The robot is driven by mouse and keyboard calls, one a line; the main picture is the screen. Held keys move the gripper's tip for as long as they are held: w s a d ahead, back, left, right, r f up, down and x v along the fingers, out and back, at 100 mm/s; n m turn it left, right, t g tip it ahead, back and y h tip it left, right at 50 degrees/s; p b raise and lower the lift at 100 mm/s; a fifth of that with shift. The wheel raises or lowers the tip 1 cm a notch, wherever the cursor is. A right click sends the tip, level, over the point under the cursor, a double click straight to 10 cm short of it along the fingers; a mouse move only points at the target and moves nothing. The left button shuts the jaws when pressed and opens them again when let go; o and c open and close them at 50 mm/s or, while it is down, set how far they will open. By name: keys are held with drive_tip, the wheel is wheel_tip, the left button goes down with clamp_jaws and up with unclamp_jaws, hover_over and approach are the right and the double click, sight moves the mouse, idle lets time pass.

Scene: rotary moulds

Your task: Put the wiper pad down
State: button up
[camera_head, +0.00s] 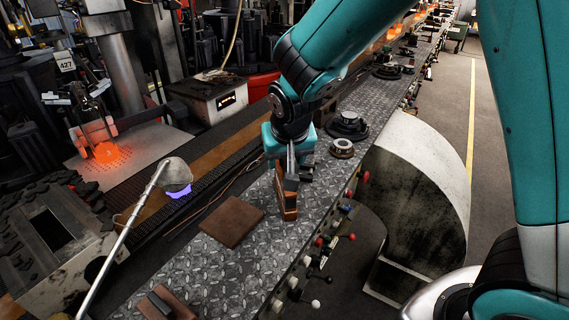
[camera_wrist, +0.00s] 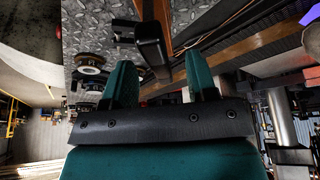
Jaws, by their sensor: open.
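The wiper pad appears to be the narrow brown block with a dark handle (camera_head: 289,205) on the diamond-plate ledge, just under my gripper (camera_head: 291,160) in the head view. It looks set on edge, but its exact tilt is hard to tell. In the wrist view, a black handle (camera_wrist: 149,40) with a brown strip behind it lies just beyond the two spread green fingers of my gripper (camera_wrist: 161,64). My gripper is open. Whether a finger still touches the handle cannot be told.
A flat brown plate (camera_head: 232,221) lies on the metal ledge (camera_head: 225,270) left of the pad. Another brown block with a dark bar (camera_head: 165,304) lies nearer. Round dark parts (camera_head: 347,126) stand farther along. Coloured knobs (camera_head: 319,242) line the ledge's right edge. Glowing glass (camera_head: 106,152) is at left.

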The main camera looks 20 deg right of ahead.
drive_tip(key=v, duration=0.9)
drive_tip(key=shift+s+f, duration=0.15)
drive_tip(key=s+a+n+g+y, duration=0.1)
drive_tip(key=s+n, duration=0.2)
drive_tip(key=s, duration=0.3)
drive_tip(key=s+a+r+n+g+y, duration=0.1)
drive_tip(key=s+n+g+y, duration=0.1)
drive_tip(key=s, duration=0.5)
drive_tip(key=s+a+r+n+g+y, duration=0.1)
drive_tip(key=s+a+n+y, duration=0.1)
drive_tip(key=s+n, duration=0.2)
drive_tip(key=s, duration=0.3)
drive_tip(key=shift+s+r+g, duration=0.15)
drive_tip(key=shift+s+g, duration=0.1)
drive_tip(key=shift+g, duration=0.05)
